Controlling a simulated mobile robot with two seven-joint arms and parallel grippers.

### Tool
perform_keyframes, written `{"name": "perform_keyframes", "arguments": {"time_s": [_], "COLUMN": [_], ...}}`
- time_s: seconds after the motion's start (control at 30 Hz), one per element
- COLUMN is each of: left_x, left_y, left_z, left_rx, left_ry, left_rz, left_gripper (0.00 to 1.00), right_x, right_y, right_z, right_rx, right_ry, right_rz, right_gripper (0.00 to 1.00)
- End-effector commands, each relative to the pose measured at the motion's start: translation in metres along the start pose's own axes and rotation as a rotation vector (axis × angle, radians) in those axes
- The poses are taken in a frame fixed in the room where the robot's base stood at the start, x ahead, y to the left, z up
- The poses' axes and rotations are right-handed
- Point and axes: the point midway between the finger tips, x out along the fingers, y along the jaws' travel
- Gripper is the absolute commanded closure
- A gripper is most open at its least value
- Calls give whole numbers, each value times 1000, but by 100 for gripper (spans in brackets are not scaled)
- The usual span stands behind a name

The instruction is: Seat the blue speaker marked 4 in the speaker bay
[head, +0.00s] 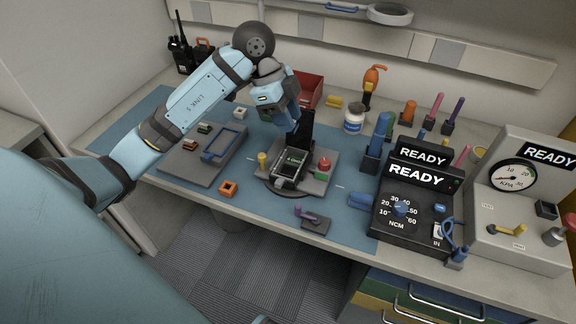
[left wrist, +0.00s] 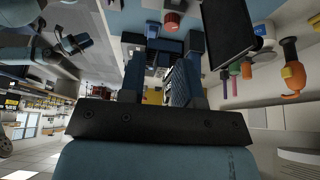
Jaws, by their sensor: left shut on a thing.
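My left gripper (head: 293,127) is over the radio fixture, between the open radio (head: 289,167) and the dark upright panel (head: 306,128). Its fingers also show in the left wrist view (left wrist: 165,50). They are shut on a small blue ribbed piece (left wrist: 178,85), which looks like the blue speaker. Its number is not readable, and the arm and fingers hide it in the head view. The radio lies on a round base in the fixture plate (head: 320,184). The speaker bay cannot be made out. My right gripper is not in view.
A red button (head: 324,164) and a yellow peg (head: 262,160) flank the radio. A grey tray (head: 185,165) with a blue frame (head: 220,146) lies left. An orange block (head: 228,188) and a purple-handled piece (head: 314,220) lie in front. The black READY tester (head: 412,205) stands right.

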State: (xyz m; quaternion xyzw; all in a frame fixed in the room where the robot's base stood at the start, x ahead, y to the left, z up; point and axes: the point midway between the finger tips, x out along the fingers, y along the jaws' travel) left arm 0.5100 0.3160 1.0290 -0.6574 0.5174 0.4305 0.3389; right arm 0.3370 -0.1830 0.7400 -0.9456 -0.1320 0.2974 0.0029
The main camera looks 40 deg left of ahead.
Motion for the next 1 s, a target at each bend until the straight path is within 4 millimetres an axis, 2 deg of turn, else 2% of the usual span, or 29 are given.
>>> {"name": "perform_keyframes", "arguments": {"time_s": [0.03,0.1,0.3,0.63,0.8,1.0], "left_x": [16,33,75,102,126,131], "left_y": [1,1,1,0,1,0], "left_z": [6,14,32,44,55,57], "left_rx": [-3,-2,-2,-2,-3,0], "left_ry": [1,1,1,0,1,0], "left_rz": [5,4,2,0,2,0], "left_gripper": [92,92,92,92,92,92], "right_x": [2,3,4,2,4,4], "right_y": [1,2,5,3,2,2], "right_z": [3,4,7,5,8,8], "right_rx": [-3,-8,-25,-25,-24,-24], "right_ry": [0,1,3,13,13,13], "right_rz": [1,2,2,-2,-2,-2], "right_gripper": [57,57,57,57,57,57]}}
